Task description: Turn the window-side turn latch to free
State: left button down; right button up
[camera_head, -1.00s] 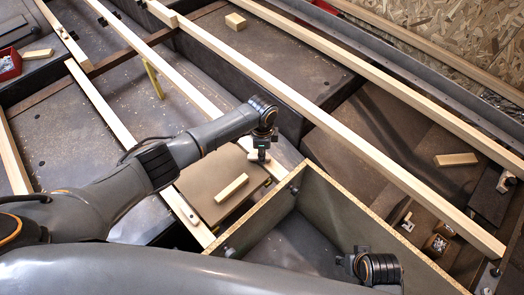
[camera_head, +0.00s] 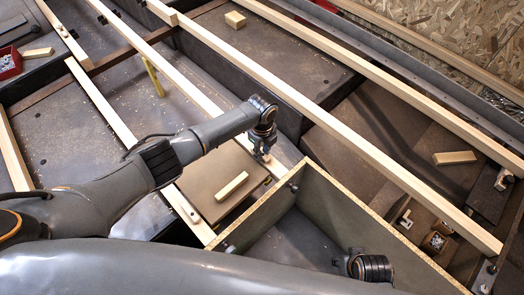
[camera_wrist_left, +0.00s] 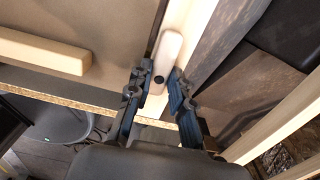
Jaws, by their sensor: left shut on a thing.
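The turn latch, a pale rounded wooden bar with a dark screw, sits on a pale wooden batten in the left wrist view (camera_wrist_left: 167,60). It runs roughly along the batten. My left gripper (camera_head: 263,155) is over it, with fingers (camera_wrist_left: 162,92) on both sides, shut on its near end; it mostly hides the latch in the head view. Beside it lies the brown panel (camera_head: 205,172) with a pale wooden handle bar (camera_head: 232,186). A second latch (camera_head: 192,213) sits on the batten at the panel's left. My right gripper (camera_head: 345,262) is only partly visible.
An open-topped box with a raw chipboard edge (camera_head: 345,204) stands close on the near right of my left gripper. Long pale battens (camera_head: 330,143) cross the scene. A red tray (camera_head: 9,64) is at far left, and small bins (camera_head: 434,243) are at right.

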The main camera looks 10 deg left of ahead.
pick_arm(q)
jog(key=shift+m, duration=0.3)
jog(key=c, duration=1.2)
grip_release()
notch_tip(320, 180, up, 12)
